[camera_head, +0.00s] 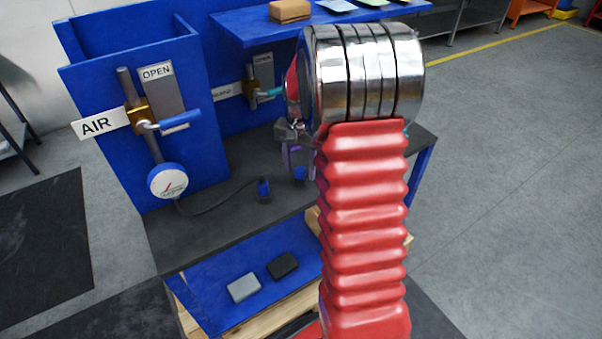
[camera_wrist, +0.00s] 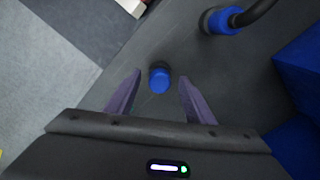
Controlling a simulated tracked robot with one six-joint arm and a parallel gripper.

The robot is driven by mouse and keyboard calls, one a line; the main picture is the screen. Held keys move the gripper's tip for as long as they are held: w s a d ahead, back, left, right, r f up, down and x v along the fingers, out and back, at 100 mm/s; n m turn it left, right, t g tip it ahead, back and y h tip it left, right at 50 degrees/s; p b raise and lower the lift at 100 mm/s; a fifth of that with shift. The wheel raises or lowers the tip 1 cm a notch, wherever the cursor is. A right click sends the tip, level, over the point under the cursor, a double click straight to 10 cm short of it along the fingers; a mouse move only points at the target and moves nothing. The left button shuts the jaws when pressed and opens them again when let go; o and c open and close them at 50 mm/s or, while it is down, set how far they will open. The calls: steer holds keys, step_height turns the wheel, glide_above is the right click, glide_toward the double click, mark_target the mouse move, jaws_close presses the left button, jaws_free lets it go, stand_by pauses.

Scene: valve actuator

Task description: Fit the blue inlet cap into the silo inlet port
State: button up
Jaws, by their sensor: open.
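A small round blue cap (camera_wrist: 160,82) stands on the dark tabletop, between and below my fingertips in the wrist view. It also shows in the head view (camera_head: 300,174), just under my gripper (camera_head: 291,158). My gripper is open, with its two purple fingers apart on either side of the cap in the wrist view (camera_wrist: 160,75). I cannot tell whether the fingertips are level with the cap. A second blue fitting (camera_head: 264,188) with a black hose stands to the left; it also shows in the wrist view (camera_wrist: 222,20). I cannot identify the silo inlet port.
A blue panel with an AIR sign (camera_head: 98,123), a valve handle (camera_head: 177,122) and a gauge (camera_head: 168,181) stands at left. A blue shelf (camera_head: 240,28) overhangs behind. Grey and black blocks (camera_head: 243,287) lie on the lower shelf. My red arm hides part of the bench.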

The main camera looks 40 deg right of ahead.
mark_target(300, 169)
steer(key=c, duration=1.1)
steer(key=shift+r, duration=0.15)
step_height(300, 169, up, 10)
steer(key=shift+f, duration=0.1)
stand_by(0.8)
